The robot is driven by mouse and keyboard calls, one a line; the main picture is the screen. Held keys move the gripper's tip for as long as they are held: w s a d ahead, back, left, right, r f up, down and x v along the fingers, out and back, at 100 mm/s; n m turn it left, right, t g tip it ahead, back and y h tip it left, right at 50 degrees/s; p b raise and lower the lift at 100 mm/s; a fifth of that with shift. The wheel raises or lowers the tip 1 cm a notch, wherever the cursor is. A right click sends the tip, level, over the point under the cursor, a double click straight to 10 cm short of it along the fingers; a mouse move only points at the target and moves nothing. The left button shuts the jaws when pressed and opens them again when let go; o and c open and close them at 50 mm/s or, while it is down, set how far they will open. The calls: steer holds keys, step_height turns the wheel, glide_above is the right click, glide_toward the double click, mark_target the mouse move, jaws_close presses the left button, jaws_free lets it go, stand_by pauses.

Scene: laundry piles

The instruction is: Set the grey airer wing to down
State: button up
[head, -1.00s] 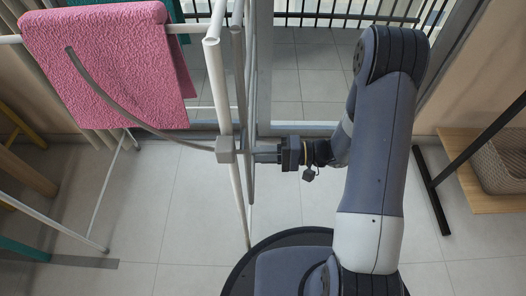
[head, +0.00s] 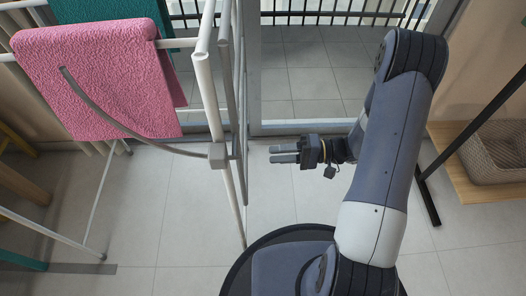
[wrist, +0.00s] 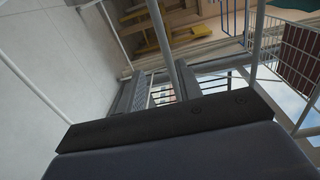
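The airer (head: 208,95) stands left of centre in the head view, with white posts and rails. Its grey wing (head: 227,75) shows as narrow grey bars close beside the post, hanging steeply down and seen nearly edge-on. A grey block (head: 218,156) sits on the post, with a curved grey strip (head: 115,120) running from it up to the left. My gripper (head: 284,154) is right of the wing, apart from it, with its fingers pointing left. In the wrist view my gripper's fingers (wrist: 158,78) stand apart with nothing held; airer bars show beyond them.
A pink towel (head: 95,80) and a teal cloth (head: 115,12) hang on the airer. A woven basket (head: 497,150) sits on a wooden shelf (head: 470,185) at right, by a dark stand (head: 428,190). Tiled floor (head: 190,215) is clear around the airer's post.

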steer(key=shift+d, duration=1.6)
steer(key=a+b, duration=0.2)
steer(key=a, duration=0.8)
steer(key=shift+a, duration=0.25)
steer(key=shift+s+f, duration=0.1)
